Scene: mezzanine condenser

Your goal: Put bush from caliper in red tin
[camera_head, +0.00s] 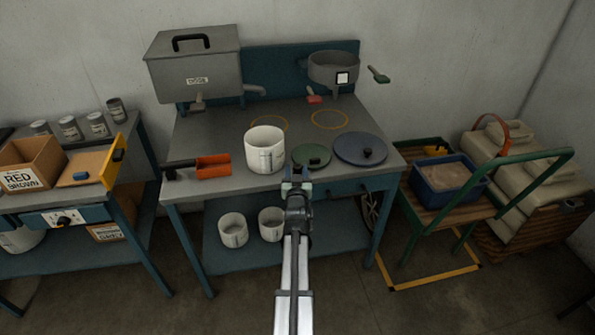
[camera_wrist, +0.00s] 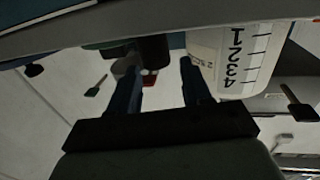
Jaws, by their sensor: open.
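My gripper (camera_head: 297,182) is over the front edge of the grey bench (camera_head: 225,140), in front of a green lid. In the wrist view its two dark fingers (camera_wrist: 160,78) are apart, with nothing seen held between them. I cannot make out a bush, a caliper or a red tin in either view. An orange scoop-like thing (camera_head: 213,166) with a dark handle lies at the bench's front left. A white pot (camera_head: 265,149) stands left of my gripper. In the wrist view the pot (camera_wrist: 235,60) shows a number scale beside one finger.
The green lid (camera_head: 311,155) and a blue lid (camera_head: 361,149) lie right of the pot. A grey lidded tank (camera_head: 195,65) and a grey pan (camera_head: 333,68) stand behind. A cardboard box marked RED BROWN (camera_head: 30,165) is left. A cart with a blue bin (camera_head: 448,185) stands right.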

